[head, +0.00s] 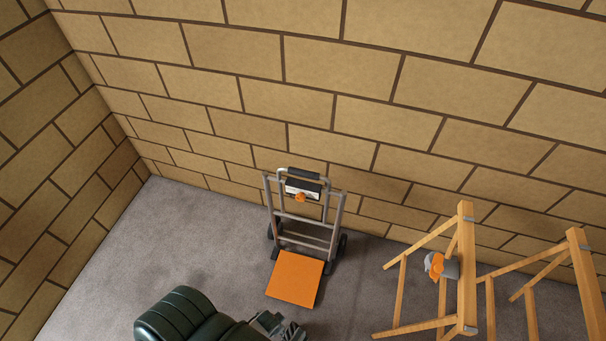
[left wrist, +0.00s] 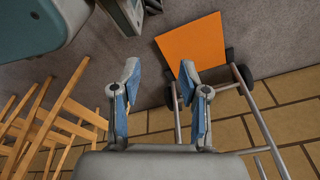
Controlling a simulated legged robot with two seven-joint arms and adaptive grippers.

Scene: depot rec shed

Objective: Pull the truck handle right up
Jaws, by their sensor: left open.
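The hand truck (head: 334,225) stands upright near the wall in the head view, with an orange toe plate (head: 295,282) on the floor. Its handle (head: 304,174), a grey loop with a dark grip, shows just above the top of the frame. A small black and white box with an orange knob (head: 300,197) sits below the grip. My left gripper (head: 291,331) is at the bottom edge of the head view, in front of the toe plate and apart from the truck. In the left wrist view its blue-padded fingers (left wrist: 160,75) are open and empty. The orange plate (left wrist: 190,45) lies beyond them; the handle is not visible there. My right gripper is not in view.
Wooden trestles (head: 467,270) stand to the right of the truck, with an orange and grey item (head: 440,266) hanging on one. A block wall (head: 230,90) rises close behind the truck. The grey floor (head: 130,245) left of the truck is clear.

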